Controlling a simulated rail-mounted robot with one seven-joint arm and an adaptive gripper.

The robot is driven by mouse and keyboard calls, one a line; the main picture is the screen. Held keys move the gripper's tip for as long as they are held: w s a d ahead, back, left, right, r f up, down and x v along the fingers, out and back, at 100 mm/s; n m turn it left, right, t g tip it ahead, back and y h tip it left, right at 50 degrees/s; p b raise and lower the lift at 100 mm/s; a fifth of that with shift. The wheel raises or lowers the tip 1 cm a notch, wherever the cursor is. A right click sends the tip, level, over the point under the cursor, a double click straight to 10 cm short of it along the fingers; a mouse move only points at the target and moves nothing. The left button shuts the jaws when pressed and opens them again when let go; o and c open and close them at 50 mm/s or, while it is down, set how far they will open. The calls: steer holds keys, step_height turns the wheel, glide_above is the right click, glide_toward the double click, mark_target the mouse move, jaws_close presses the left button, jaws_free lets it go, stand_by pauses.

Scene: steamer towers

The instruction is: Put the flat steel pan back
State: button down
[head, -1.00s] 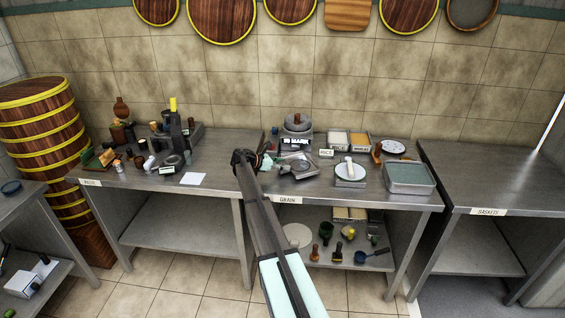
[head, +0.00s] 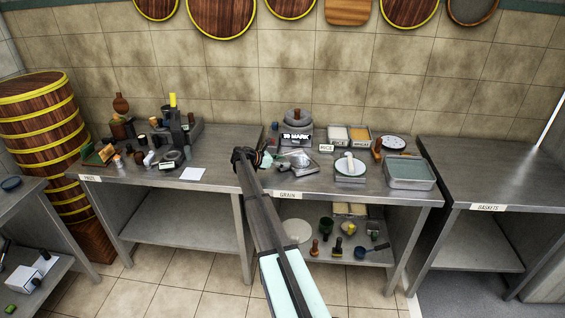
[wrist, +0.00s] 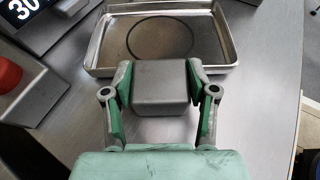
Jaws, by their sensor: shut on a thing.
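The flat steel pan (wrist: 105,42) is a shallow rectangular tray with a raised rim and a dark ring mark on its floor. It fills the top middle of the wrist view. My gripper (wrist: 160,80) is shut on a grey block at the pan's near edge, with a green finger on each side. The block covers part of the near rim. In the head view my gripper (head: 266,160) is over the grain table, and the pan (head: 296,158) shows small and shiny to its right. I cannot tell whether the pan touches the tabletop.
A display unit (head: 296,137) stands behind the pan.

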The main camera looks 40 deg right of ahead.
steer(key=shift+f, duration=0.1)
steer(key=shift+c, duration=1.2)
jaws_free()
steer(key=shift+f, duration=0.1)
steer(key=v, duration=1.2)
